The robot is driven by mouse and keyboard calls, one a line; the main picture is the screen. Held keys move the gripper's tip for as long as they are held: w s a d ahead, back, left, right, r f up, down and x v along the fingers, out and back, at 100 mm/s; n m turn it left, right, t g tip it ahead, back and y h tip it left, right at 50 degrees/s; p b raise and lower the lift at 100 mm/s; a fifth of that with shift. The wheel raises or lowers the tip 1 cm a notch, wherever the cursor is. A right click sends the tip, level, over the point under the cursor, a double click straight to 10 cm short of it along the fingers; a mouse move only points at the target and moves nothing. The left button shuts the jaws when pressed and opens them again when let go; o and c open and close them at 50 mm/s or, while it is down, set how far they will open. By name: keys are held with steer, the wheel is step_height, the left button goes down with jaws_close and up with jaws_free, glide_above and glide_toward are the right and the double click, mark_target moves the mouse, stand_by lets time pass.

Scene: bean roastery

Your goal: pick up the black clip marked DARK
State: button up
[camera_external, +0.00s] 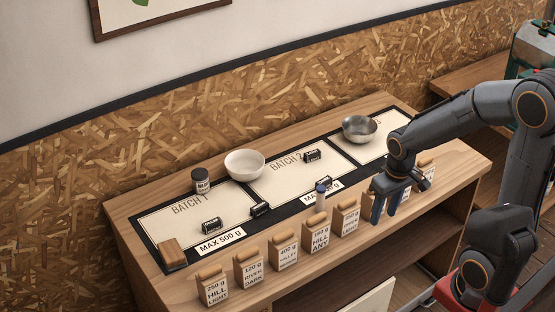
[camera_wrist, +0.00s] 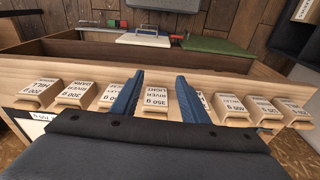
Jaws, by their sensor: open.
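Several small black clips with pale lettering lie on the counter in the external view: one on the BATCH 1 card (camera_external: 211,225), one on the dark strip between cards (camera_external: 260,209), one on the BATCH 2 card (camera_external: 312,155), and one near the second MAX label (camera_external: 327,183). The lettering is too small to tell which reads DARK. My gripper (camera_external: 384,207) is open and empty, pointing down at the counter's front right, apart from the clips. In the wrist view its blue fingers (camera_wrist: 159,76) stand either side of a RIVER LIGHT bag (camera_wrist: 157,101); no clip shows there.
Several labelled bags (camera_external: 285,252) line the counter's front edge. Much of the BATCH cards is bare.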

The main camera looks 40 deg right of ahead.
steer(key=w+d+r+m+g+y+b, duration=0.1)
steer(key=w+d+r+m, duration=0.15)
steer(key=w+m, duration=0.95)
steer(key=m+y+b, duration=0.2)
steer(key=m+y, duration=0.1)
steer(key=m, duration=0.1)
glide_above(326, 179)
steer(key=d, duration=0.3)
step_height(326, 179, down, 3)
steer(key=shift+g+y, duration=0.3)
steer(key=shift+g, duration=0.2)
steer(key=d+p+x, duration=0.1)
steer(key=x, duration=0.3)
steer(key=p+x, duration=0.1)
steer(key=x, duration=0.4)
steer(key=d+f+p+x, duration=0.1)
steer(key=x, duration=0.3)
steer(key=shift+w+d+f, duration=0.2)
steer(key=shift+w+f, duration=0.1)
steer(key=shift+f, duration=0.1)
steer(key=shift+a+f+p, duration=0.15)
steer(key=shift+f+p, duration=0.15)
steer(key=shift+f, duration=0.2)
jaws_close()
